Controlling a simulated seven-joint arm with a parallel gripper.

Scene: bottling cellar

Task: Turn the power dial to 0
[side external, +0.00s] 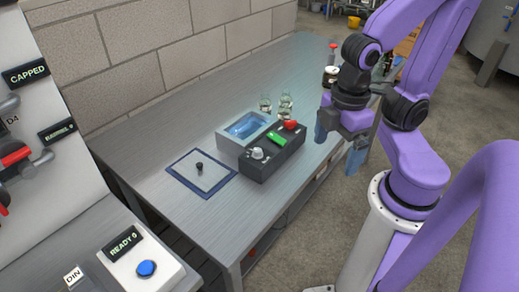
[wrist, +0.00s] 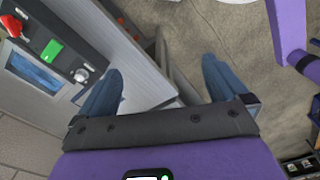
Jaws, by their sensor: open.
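The power dial, a light grey knob (side external: 258,153), sits on the near left end of a dark control box (side external: 268,163). In the wrist view the dial (wrist: 81,75) is at the left, beyond my left finger. Its setting is too small to read. My gripper (side external: 342,147) is open and empty, to the right of the box and apart from it, past the bench's edge. In the wrist view my gripper (wrist: 160,90) has its blue fingers wide apart with floor and bench edge between them.
The box also bears a green display (side external: 277,140) and a red knob (side external: 290,125). A grey basin (side external: 228,138) adjoins it. Free bench lies in front.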

